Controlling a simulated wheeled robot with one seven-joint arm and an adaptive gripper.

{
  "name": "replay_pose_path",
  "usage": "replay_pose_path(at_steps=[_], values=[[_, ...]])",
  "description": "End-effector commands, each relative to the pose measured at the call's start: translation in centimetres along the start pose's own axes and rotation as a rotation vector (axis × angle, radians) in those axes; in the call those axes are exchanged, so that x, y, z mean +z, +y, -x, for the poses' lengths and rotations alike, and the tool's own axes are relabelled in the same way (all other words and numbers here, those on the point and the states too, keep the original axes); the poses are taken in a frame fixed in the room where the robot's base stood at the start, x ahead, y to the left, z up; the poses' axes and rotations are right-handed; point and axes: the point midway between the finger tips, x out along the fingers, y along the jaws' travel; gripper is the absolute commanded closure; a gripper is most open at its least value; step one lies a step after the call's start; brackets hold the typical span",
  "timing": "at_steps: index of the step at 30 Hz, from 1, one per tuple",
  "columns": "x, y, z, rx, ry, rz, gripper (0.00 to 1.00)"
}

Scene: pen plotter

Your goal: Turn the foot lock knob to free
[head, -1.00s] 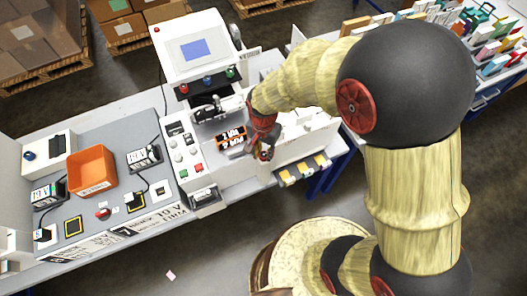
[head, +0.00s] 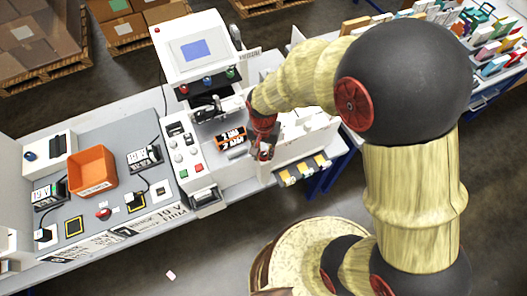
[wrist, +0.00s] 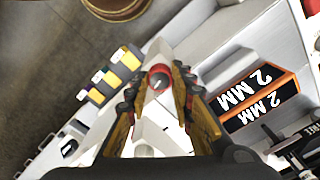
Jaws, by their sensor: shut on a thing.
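The foot lock knob, a round red knob with a grey centre (wrist: 159,80), sits between my fingertips in the wrist view. A narrow white part shows around it. My gripper (wrist: 160,88) has a finger on each side of the knob and is shut on it. In the head view my gripper (head: 262,150) is low at the right side of the plotter, and its fingers largely hide the knob there. The knob's exact setting is too small to read.
A black and orange block marked "2 MM" (wrist: 262,101) lies close to the right finger; it also shows in the head view (head: 231,138). Yellow and grey blocks (wrist: 118,72) line the left edge. An orange bin (head: 91,171) and a screen console (head: 192,50) stand farther left.

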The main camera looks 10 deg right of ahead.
Motion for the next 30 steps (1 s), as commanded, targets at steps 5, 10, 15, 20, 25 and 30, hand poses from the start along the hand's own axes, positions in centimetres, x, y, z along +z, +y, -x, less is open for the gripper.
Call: replay_pose_path(at_steps=[5, 10, 15, 20, 25, 30], values=[[-0.06, -0.07, 0.11, -0.001, 0.002, 0.161, 1.00], [-0.06, -0.08, 0.11, -0.001, 0.002, 0.323, 1.00], [-0.05, -0.07, 0.10, -0.001, 0.001, 0.485, 1.00], [-0.04, -0.07, 0.09, 0.000, 0.001, 0.637, 1.00], [-0.04, -0.08, 0.09, 0.000, 0.001, 0.798, 1.00], [-0.04, -0.10, 0.10, -0.001, 0.002, 0.958, 1.00]])
